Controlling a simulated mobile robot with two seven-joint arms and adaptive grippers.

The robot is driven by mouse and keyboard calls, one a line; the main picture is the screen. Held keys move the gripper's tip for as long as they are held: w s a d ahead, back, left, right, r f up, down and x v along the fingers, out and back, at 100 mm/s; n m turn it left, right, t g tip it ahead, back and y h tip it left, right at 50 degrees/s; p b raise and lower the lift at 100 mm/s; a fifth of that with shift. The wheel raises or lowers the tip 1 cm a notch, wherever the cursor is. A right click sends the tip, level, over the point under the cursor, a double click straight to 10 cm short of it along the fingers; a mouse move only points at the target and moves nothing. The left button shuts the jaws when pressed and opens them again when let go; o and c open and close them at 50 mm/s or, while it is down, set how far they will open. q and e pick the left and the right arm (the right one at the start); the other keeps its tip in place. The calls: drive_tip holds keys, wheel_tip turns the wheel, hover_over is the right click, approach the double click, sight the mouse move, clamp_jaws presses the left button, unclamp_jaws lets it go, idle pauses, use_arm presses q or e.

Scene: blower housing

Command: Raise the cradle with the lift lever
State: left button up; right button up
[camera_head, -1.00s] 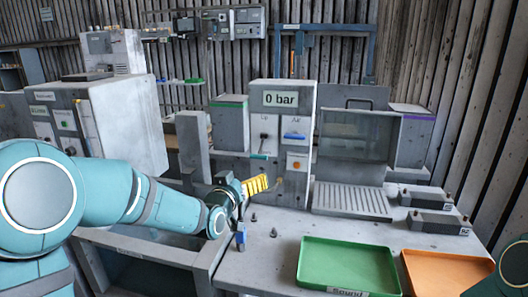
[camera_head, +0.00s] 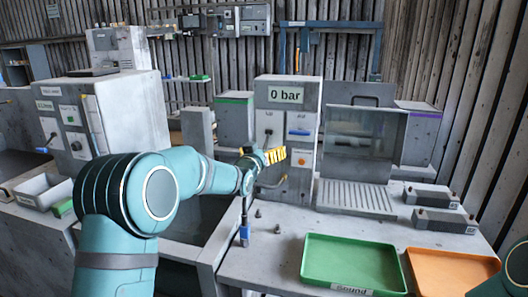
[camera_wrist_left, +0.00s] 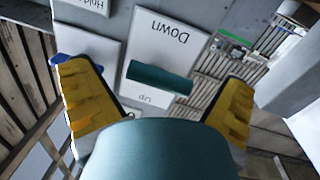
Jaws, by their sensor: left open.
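The lift lever shows in the left wrist view as a dark teal bar (camera_wrist_left: 158,80) on a white plate (camera_wrist_left: 168,42) marked Down and Up. My left gripper (camera_wrist_left: 160,74) is open, with one yellow finger on each side of the bar and apart from it. In the head view my left gripper (camera_head: 274,157) is in front of the lower part of the grey panel (camera_head: 287,90) reading 0 bar, and it hides the lever there. I cannot make out the cradle for sure. My right gripper is not in view.
A blue handle (camera_head: 299,133) sits on the panel right of my left gripper. A clear-fronted box (camera_head: 362,135) stands farther right. A green tray (camera_head: 352,262) and an orange tray (camera_head: 450,272) lie at the front. Small pegs (camera_head: 257,213) stand on the bench.

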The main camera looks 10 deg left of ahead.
use_arm(q)
drive_tip(key=shift+w, duration=0.35)
drive_tip(key=c, duration=1.3)
